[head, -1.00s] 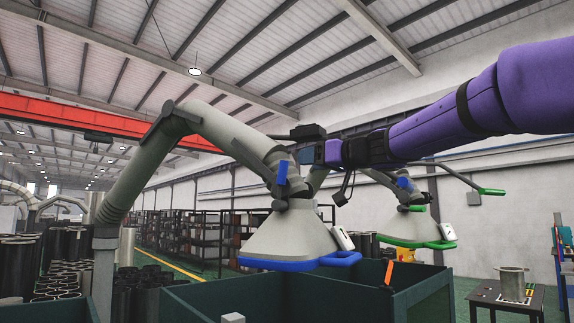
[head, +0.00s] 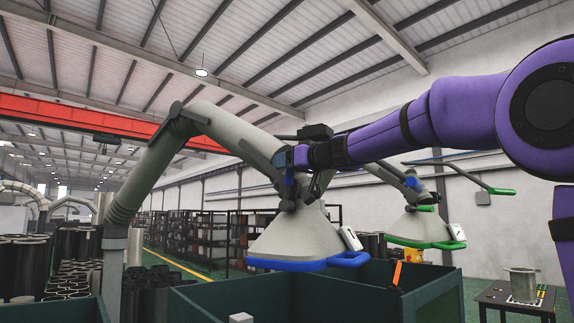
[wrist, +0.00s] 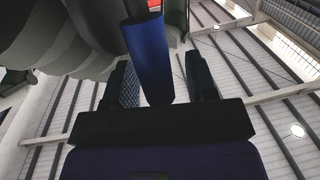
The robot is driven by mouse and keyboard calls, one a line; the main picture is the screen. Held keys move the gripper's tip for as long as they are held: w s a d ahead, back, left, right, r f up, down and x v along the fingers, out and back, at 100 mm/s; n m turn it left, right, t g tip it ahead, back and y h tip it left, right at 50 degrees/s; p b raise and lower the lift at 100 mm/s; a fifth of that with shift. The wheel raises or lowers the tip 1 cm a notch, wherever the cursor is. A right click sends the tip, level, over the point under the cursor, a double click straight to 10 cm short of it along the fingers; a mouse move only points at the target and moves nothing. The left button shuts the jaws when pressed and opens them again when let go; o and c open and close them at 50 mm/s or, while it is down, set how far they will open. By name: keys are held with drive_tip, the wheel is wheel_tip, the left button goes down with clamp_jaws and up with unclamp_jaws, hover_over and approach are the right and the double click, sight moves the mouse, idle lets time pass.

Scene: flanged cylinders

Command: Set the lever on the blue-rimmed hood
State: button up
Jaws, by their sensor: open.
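The blue-rimmed hood (head: 300,240) is a pale grey cone on a jointed duct arm, left of centre in the head view. Its blue lever (head: 289,184) stands at the neck above the cone, partly hidden by my gripper. My gripper (head: 282,158) is at the top of the lever, at the end of my purple arm. In the wrist view the blue lever (wrist: 148,50) reaches down between the two dark fingers of my gripper (wrist: 160,78). The fingers are open, one on each side of it. I cannot tell whether either touches it.
A second hood with a green rim (head: 420,232) hangs behind to the right. Dark green bin walls (head: 345,290) stand below the hoods. A small table (head: 515,297) with a metal flanged cylinder (head: 523,284) is at lower right. Dark cylinders (head: 28,265) crowd the left.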

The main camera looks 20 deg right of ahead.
drive_tip(key=shift+w+a, duration=0.1)
drive_tip(key=shift+w, duration=0.05)
clamp_jaws()
